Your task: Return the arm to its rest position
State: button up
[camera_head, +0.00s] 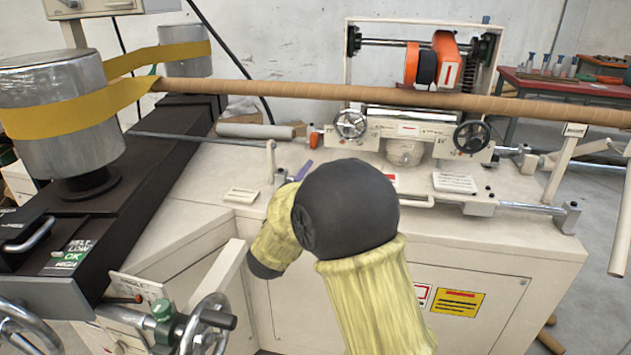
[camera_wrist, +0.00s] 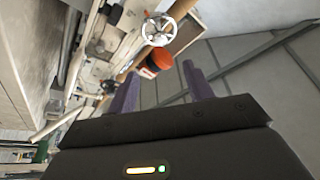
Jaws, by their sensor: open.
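My arm (camera_head: 362,290) shows in the head view with a yellow sleeve and a dark round joint. It is bent in front of the winder's cream cabinet. My gripper is mostly hidden behind that joint in the head view; only a small purple piece, seemingly a finger, shows above it. In the wrist view my gripper (camera_wrist: 161,88) has two purple fingers spread apart, with nothing held between them. Behind the fingers, apparently farther off, are an orange and black part (camera_wrist: 154,63) and a handwheel (camera_wrist: 159,29).
A long brown tube (camera_head: 340,93) runs across the winder. A yellow belt (camera_head: 60,115) wraps metal drums at left. Handwheels (camera_head: 350,124) and a horizontal rod (camera_head: 530,207) stand out from the machine. Another handwheel (camera_head: 205,325) is at lower left. A red bench (camera_head: 560,85) stands at back right.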

jog(key=shift+s, duration=0.25)
jog(key=s+d+f+n+g+y, duration=0.1)
jog(key=s+f+n+g+y, duration=0.15)
jog(key=f+n+y, duration=0.3)
jog(key=s+d+f+n+g+y, duration=0.2)
jog(key=f+n+g+y, duration=0.2)
jog(key=f+n+y, duration=0.15)
jog(key=s+d+f+n+g, duration=0.1)
jog(key=s+d+f+g, duration=0.15)
jog(key=s, duration=0.45)
jog(key=s+d+f+n+g, duration=0.1)
jog(key=s+f+g, duration=0.2)
jog(key=s, duration=0.4)
jog(key=s+d+f+n+g, duration=0.1)
jog(key=s+d+f+g, duration=0.15)
jog(key=s, duration=0.45)
notch_tip(320, 180, up, 30)
jog(key=g+p, duration=0.1)
jog(key=p, duration=2.9)
jog(key=shift+s+f, duration=0.15)
jog(key=shift+f, duration=0.1)
